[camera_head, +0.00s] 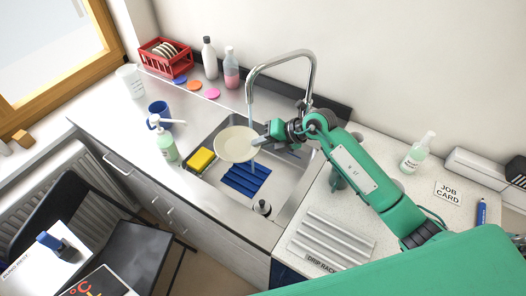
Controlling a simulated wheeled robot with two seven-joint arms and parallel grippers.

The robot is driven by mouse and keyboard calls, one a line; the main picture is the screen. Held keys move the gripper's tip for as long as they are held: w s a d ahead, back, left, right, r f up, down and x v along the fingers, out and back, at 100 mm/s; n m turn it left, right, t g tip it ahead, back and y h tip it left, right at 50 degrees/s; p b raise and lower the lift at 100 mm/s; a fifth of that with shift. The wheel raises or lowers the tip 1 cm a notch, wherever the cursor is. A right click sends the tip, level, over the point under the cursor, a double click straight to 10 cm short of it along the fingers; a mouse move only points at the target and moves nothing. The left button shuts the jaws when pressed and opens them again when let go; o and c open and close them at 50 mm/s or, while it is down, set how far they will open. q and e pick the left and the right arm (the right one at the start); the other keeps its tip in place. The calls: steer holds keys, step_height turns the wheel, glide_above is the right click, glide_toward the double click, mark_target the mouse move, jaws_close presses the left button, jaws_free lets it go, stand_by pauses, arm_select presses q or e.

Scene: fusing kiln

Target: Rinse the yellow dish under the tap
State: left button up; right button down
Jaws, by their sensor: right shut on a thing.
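The pale yellow dish (235,144) is held over the sink (215,192) in the head view. My right gripper (262,141) is shut on the dish's right edge. The chrome tap (280,62) arches above the sink, and a bluish stream of water (250,105) comes down from its spout at the right part of the dish. Whether the water lands on the dish's face or just past its rim is hard to tell. My left gripper is not in view.
A yellow sponge (201,160) lies at the sink's left side and a blue mat (245,179) in its bottom. A soap pump bottle (162,140) and blue mug (158,113) stand left of the sink. A red rack (166,58) stands behind. The drip rack (335,240) at front right is empty.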

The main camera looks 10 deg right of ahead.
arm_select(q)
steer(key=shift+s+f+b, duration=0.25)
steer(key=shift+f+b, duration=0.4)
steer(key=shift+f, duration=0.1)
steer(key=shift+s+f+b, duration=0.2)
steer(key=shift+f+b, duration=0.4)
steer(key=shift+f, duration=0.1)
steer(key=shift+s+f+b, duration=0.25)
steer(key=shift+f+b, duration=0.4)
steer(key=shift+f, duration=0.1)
arm_select(e)
steer(key=w+f, duration=0.1)
steer(key=w, duration=0.6)
steer(key=shift+w+d+f, duration=0.2)
steer(key=shift+w+d, duration=0.05)
steer(key=shift+d, duration=0.1)
steer(key=shift+d, duration=0.25)
steer(key=shift+d, duration=0.4)
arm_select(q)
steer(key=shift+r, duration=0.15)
arm_select(e)
steer(key=shift+a, duration=0.2)
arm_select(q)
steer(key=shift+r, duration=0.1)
arm_select(e)
steer(key=shift+a, duration=0.45)
